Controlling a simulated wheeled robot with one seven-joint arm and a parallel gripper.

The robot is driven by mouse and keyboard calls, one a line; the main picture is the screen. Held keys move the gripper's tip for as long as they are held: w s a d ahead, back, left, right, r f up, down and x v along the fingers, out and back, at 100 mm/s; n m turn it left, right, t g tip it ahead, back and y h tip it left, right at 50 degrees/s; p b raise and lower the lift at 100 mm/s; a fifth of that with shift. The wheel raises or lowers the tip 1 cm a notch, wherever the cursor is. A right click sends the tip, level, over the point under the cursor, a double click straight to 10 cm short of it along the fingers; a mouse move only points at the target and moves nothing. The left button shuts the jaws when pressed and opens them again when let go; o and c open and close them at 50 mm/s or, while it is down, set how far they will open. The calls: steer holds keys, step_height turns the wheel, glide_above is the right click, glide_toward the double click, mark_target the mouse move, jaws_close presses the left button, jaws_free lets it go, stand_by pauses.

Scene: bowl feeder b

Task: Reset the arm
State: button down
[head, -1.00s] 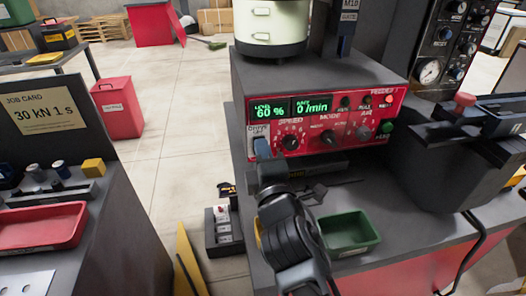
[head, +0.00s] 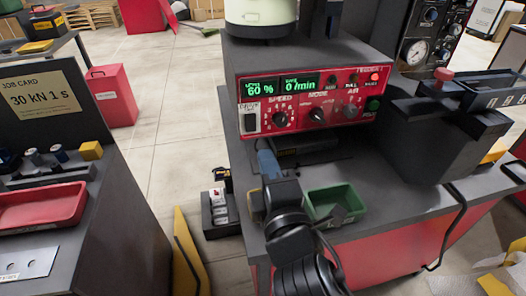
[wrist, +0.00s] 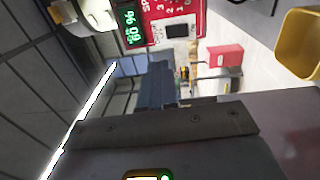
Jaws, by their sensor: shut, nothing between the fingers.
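My arm reaches up from the bottom of the head view. My gripper (head: 265,150) is a blue-grey pair of fingers, shut and empty, just below and in front of the left end of the red control panel (head: 350,106). It also shows shut in the wrist view (wrist: 156,72). It looks apart from the panel. The panel's green display (head: 283,86) reads 60 % and 0/min. A rocker switch (head: 251,122) at the panel's left end is uncovered, and it also shows in the wrist view (wrist: 178,30).
A green tray (head: 333,203) sits beside my arm on the grey bench. A dark hopper (head: 440,140) stands to the right. A pale bowl (head: 258,12) tops the feeder. A side bench (head: 130,200) stands left, with a red bin (head: 112,98) on the floor behind. A floor gap separates the benches.

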steer(key=shift+s+d+r, duration=0.1)
steer(key=shift+s, duration=0.35)
